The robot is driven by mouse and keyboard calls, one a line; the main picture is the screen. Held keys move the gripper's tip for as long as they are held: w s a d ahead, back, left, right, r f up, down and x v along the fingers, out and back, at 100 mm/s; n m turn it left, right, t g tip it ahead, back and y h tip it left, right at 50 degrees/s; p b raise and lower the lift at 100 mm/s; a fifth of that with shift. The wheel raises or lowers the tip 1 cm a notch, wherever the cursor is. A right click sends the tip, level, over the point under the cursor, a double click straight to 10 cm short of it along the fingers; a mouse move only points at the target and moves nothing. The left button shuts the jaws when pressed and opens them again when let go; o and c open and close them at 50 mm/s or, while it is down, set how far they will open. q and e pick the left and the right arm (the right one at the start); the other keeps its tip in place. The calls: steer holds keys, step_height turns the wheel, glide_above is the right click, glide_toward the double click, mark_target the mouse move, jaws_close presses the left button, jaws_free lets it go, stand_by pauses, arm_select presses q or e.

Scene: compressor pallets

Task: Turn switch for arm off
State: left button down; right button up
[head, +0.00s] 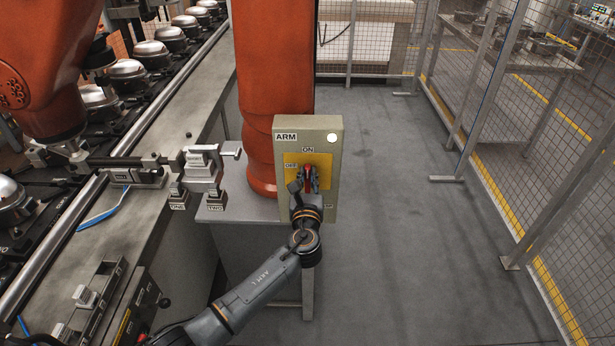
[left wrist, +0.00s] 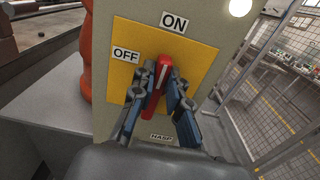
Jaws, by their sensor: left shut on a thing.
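The ARM switch box (head: 328,133) is a beige panel with a yellow plate (head: 293,159) marked ON at the top and OFF at the left. A white round lamp (head: 332,138) at its upper right looks lit. The red switch handle (head: 309,170) stands nearly upright, pointing toward ON with a slight tilt. My left gripper (head: 309,178) reaches the handle from below. In the left wrist view, the gripper (left wrist: 163,92) has its fingers on both sides of the red handle (left wrist: 157,84), closed on it. My right gripper is not in view.
A large orange robot arm (head: 272,70) stands directly behind the box. A conveyor with several metal compressors (head: 152,50) runs along the left. Wire fencing (head: 500,120) stands at the right. The grey floor (head: 400,230) between is clear.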

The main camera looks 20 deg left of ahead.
arm_select(q)
steer(key=shift+a+n, duration=0.1)
steer(key=shift+n, duration=0.2)
steer(key=n+b, duration=0.3)
steer(key=n, duration=0.2)
steer(key=a+f+n+b, duration=0.1)
steer(key=n+b, duration=0.3)
steer(key=n, duration=0.2)
steer(key=a+f+n+b, duration=0.1)
steer(key=n+b, duration=0.3)
steer(key=n, duration=0.2)
steer(key=shift+s+f, duration=0.1)
steer(key=shift+s, duration=0.2)
steer(key=shift+n, duration=0.3)
steer(key=c, duration=1.3)
jaws_free()
steer(key=shift+f, duration=0.1)
